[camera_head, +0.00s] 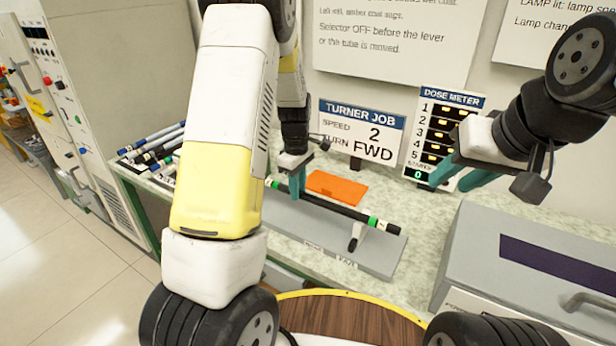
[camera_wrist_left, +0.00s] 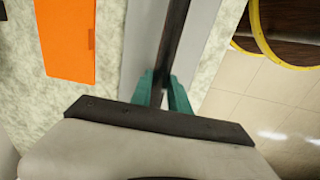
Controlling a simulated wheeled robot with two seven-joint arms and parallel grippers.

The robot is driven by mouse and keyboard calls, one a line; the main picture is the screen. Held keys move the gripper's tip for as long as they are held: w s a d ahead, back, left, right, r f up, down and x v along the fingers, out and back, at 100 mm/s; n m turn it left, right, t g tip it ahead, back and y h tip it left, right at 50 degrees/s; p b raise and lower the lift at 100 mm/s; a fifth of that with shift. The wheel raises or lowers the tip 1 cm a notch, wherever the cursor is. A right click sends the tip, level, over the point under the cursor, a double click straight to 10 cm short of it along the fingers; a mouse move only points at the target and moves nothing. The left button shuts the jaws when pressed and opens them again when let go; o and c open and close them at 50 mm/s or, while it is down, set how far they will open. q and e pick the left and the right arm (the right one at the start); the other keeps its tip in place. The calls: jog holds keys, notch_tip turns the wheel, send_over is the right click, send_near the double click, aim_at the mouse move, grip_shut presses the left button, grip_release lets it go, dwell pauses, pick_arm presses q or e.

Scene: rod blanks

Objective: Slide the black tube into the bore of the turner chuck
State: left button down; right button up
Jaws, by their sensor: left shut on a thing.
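A black tube (camera_head: 338,206) with green and white bands near its ends lies slanted above a long grey base plate (camera_head: 378,256). A small upright support (camera_head: 356,237) stands under its right part; I cannot tell whether they touch. My left gripper (camera_head: 297,184) is shut on the tube near its left end. In the left wrist view the dark tube (camera_wrist_left: 175,40) runs between the teal fingers (camera_wrist_left: 162,92). My right gripper (camera_head: 458,177) is open and empty, in front of the dose meter. I cannot make out the turner chuck; my left arm hides part of the bench.
An orange sheet (camera_head: 337,187) lies behind the tube. Several banded rods (camera_head: 155,150) lie on the left of the bench. A TURNER JOB sign (camera_head: 361,130) and a dose meter (camera_head: 441,135) stand behind. A grey box (camera_head: 535,270) is at right, a control cabinet (camera_head: 75,90) at left.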

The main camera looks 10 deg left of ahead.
pick_arm(q)
jog(key=shift+w+a, duration=0.3)
jog(key=shift+a, duration=0.6)
jog(key=shift+w+a, duration=0.35)
jog(key=shift+a, duration=0.5)
jog(key=shift+w+a, duration=0.3)
jog(key=shift+a, duration=0.6)
dwell(0.4)
jog(key=c, duration=1.2)
grip_release()
jog(key=shift+o, duration=0.2)
notch_tip(320, 180, up, 8)
jog(key=shift+f, duration=0.1)
